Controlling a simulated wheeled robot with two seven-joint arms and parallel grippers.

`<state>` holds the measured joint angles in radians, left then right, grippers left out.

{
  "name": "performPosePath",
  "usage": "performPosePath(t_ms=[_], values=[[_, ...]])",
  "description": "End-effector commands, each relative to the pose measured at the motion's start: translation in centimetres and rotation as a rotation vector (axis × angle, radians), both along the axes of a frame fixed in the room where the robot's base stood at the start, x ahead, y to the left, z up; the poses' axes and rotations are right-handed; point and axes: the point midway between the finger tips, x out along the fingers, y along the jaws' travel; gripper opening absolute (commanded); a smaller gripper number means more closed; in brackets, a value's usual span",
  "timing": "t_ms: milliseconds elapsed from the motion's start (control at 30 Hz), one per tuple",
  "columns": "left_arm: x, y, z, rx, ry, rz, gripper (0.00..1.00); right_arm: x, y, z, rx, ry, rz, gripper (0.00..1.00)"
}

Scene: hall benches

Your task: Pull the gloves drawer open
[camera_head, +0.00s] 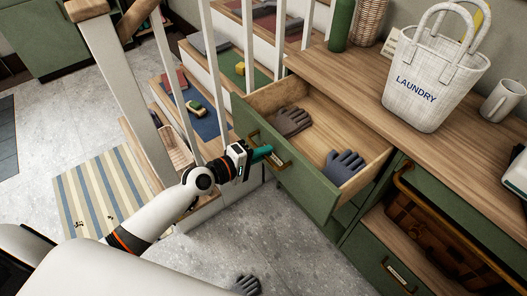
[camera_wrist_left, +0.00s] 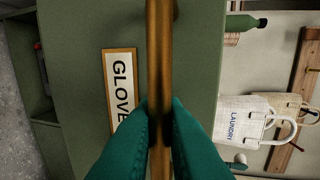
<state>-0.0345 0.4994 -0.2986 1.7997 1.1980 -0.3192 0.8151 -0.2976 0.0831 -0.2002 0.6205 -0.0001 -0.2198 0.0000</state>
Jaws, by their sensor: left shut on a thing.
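The gloves drawer (camera_head: 287,170) is green-fronted with a wooden inside, and it stands out from the cabinet. A brown-grey glove (camera_head: 291,121) and a dark grey glove (camera_head: 343,166) lie in it. My left gripper (camera_head: 265,154) is at the drawer front, shut on the brass bar handle. In the left wrist view, the teal fingers (camera_wrist_left: 158,130) close on both sides of the handle (camera_wrist_left: 160,60). A label (camera_wrist_left: 120,85) reading "GLOVE", its end hidden by a finger, is beside the handle. My right gripper does not show.
A laundry bag (camera_head: 420,75), a mug (camera_head: 503,101) and a green bottle (camera_head: 341,25) stand on the wooden top. Stairs with white balusters (camera_head: 210,75) rise beside the drawer.

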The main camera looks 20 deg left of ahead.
Motion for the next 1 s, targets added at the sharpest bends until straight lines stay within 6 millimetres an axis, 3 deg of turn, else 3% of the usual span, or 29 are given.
performPosePath(t_ms=[33, 167, 567, 1000], values=[[0.0, 0.0, 0.0, 0.001, 0.001, 0.001, 0.12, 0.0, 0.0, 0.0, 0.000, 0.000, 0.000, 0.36], [0.0, 0.0, 0.0, 0.000, 0.000, 0.001, 0.31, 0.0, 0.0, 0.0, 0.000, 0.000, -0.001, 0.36], [-0.8, 0.6, 0.1, 0.001, 0.001, 0.001, 0.31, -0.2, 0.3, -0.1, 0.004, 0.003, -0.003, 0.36], [-8.0, 5.2, 1.6, 0.004, 0.003, -0.002, 0.31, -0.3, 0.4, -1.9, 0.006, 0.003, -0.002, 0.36]])
